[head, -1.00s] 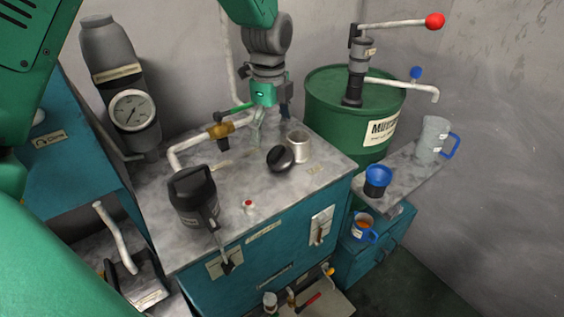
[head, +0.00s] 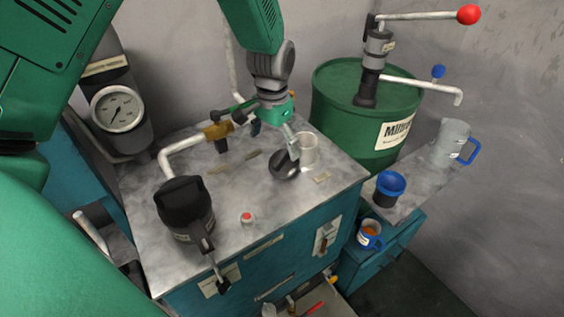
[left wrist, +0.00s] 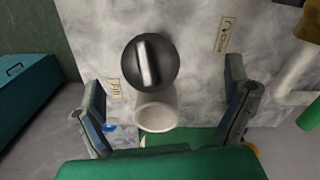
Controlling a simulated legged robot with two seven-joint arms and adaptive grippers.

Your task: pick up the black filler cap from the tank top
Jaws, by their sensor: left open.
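The black filler cap (head: 283,167) is round with a raised bar grip. It is at the tank top (head: 235,205), right beside the pale, open filler neck (head: 309,150). My left gripper (head: 284,137) is above and behind the cap, with one finger overlapping the cap's edge in the head view; I cannot tell if they touch. In the left wrist view the cap (left wrist: 150,62) lies beyond the spread, empty fingers of the left gripper (left wrist: 168,110), and the neck (left wrist: 156,113) shows between them. My right gripper is not in view.
A brass-fitted pipe (head: 190,147) stands behind. A green drum (head: 335,95) with a hand pump is behind right. A shelf (head: 412,190) holds a jug and blue funnel.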

